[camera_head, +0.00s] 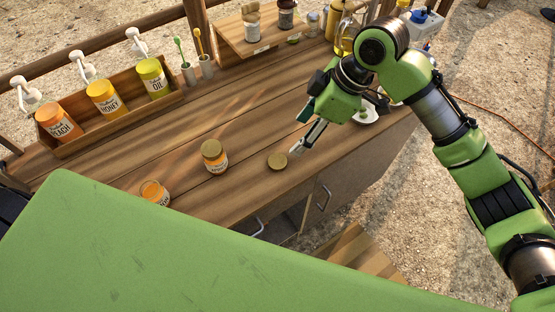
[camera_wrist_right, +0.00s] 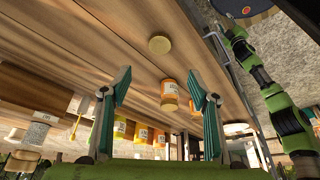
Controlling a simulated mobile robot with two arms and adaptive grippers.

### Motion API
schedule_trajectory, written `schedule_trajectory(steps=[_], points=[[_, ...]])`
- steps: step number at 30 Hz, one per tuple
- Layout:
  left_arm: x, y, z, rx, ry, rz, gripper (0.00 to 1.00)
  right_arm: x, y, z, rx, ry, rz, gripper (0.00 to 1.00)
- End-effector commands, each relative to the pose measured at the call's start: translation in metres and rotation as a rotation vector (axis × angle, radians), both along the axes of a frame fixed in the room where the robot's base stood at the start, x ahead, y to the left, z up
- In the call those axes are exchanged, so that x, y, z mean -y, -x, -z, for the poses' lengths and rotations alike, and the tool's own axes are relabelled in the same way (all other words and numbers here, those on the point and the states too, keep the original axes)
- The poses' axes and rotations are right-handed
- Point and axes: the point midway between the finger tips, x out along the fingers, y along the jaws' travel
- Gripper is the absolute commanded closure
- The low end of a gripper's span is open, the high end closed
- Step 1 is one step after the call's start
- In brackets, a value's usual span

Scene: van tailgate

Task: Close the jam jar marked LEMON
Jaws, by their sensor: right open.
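A gold lid (camera_head: 277,161) lies on the wooden counter near its front edge; it also shows in the right wrist view (camera_wrist_right: 159,44). A jar with a gold lid on top (camera_head: 214,156) stands left of it and shows in the right wrist view (camera_wrist_right: 170,96). An orange jar that looks open (camera_head: 154,192) stands further left, partly hidden by a green panel. I cannot read which jar says LEMON. My right gripper (camera_head: 299,147) is open and empty, just beside the loose lid, above the counter. A green arm end (camera_wrist_right: 231,34) in the right wrist view appears to be my left one; its jaws are unclear.
A wooden rack (camera_head: 119,119) at the back left holds jars marked PEACH, HONEY and OIL. Cups with brushes (camera_head: 206,66), a small shelf (camera_head: 263,45) with jars, and a white plate (camera_head: 368,115) stand further back and right.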

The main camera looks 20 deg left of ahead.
Motion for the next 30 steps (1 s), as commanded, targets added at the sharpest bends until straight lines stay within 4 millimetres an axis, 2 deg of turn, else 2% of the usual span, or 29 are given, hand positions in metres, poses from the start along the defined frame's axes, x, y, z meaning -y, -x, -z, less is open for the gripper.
schedule_trajectory(steps=[5,18,22,30], points=[[0.0,0.0,-0.001,0.0,0.0,0.0,0.6,-0.002,0.0,0.004,-0.002,-0.001,0.001,0.45],[0.0,0.0,-0.012,0.0,0.0,-0.001,0.6,-0.029,0.004,0.072,-0.003,-0.001,0.003,0.45],[0.0,0.0,-0.013,0.0,-0.001,-0.001,0.6,-0.032,0.004,0.079,0.0,-0.001,0.001,0.45],[0.0,0.0,-0.012,0.0,-0.001,-0.002,0.6,-0.033,0.004,0.08,0.0,-0.001,0.001,0.45]])
